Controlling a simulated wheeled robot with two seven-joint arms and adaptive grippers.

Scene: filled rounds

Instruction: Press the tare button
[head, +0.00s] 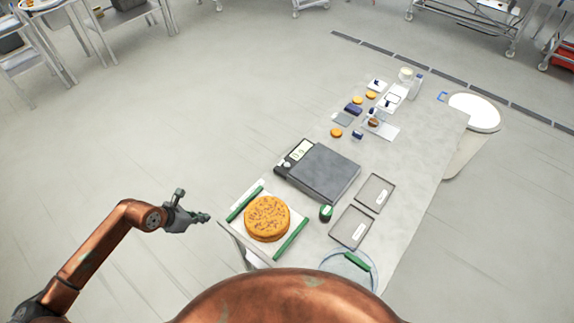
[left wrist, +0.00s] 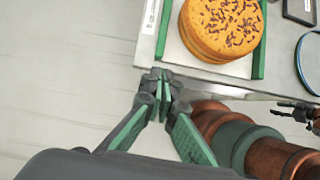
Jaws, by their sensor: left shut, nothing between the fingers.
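The scale (head: 322,172) lies on the table, with a dark grey square plate and a black panel (head: 295,155) at its far left end. The panel carries a pale display (head: 301,149); the tare button is too small to make out. My left gripper (head: 206,217) is shut and empty, off the table's near left edge, apart from the scale and lower left of it. In the left wrist view its fingertips (left wrist: 159,76) are together just outside the table edge, and the scale is not in that view.
A round brown-topped cake (head: 267,218) sits on a white tray with green handles (head: 291,239), nearest my left gripper. A small dark green object (head: 326,212) and two framed trays (head: 351,227) lie beside the scale. Small items crowd the far end.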

